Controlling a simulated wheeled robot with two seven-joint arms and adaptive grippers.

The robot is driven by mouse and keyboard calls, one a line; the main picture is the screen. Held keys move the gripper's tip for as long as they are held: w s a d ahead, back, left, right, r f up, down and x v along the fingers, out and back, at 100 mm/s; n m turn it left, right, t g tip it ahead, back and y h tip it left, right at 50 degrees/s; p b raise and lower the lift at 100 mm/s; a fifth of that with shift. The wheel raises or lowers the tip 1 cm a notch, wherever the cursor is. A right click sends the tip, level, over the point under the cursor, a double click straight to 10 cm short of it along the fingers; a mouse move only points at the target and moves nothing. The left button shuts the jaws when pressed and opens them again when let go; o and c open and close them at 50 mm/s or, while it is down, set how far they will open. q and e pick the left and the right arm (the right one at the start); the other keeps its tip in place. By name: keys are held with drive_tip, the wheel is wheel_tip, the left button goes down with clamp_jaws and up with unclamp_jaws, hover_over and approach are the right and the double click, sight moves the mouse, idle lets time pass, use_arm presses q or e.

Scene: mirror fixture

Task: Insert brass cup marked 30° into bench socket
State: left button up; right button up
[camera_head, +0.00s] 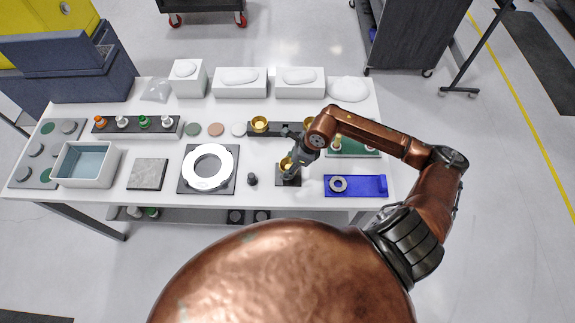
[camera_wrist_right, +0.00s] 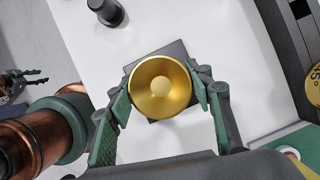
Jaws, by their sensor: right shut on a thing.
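My right gripper (camera_wrist_right: 162,100) is shut on a brass cup (camera_wrist_right: 160,88), with a finger on either side of its rim. The cup also shows in the head view (camera_head: 286,163), partly behind the gripper. No mark on it is readable. The cup is over the dark square bench socket (camera_wrist_right: 178,51), which it mostly covers; the socket also shows in the head view (camera_head: 289,179). I cannot tell whether the cup is seated or just above. What looks like my left gripper (camera_wrist_right: 30,79) shows small at the left edge of the wrist view; its opening is unclear.
A dark rack (camera_head: 284,130) with another brass cup (camera_head: 260,123) stands behind the socket. A small black knob (camera_head: 252,179) and a white ring on a dark plate (camera_head: 183,178) are to the left. A blue tray (camera_head: 368,185) with a grey ring is to the right.

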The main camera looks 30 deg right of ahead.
drive_tip(key=shift+f+b, duration=0.55)
drive_tip(key=shift+f, duration=0.05)
idle(0.3)
drive_tip(key=o, duration=1.3)
drive_tip(key=shift+f, duration=0.1)
drive_tip(key=v, duration=1.2)
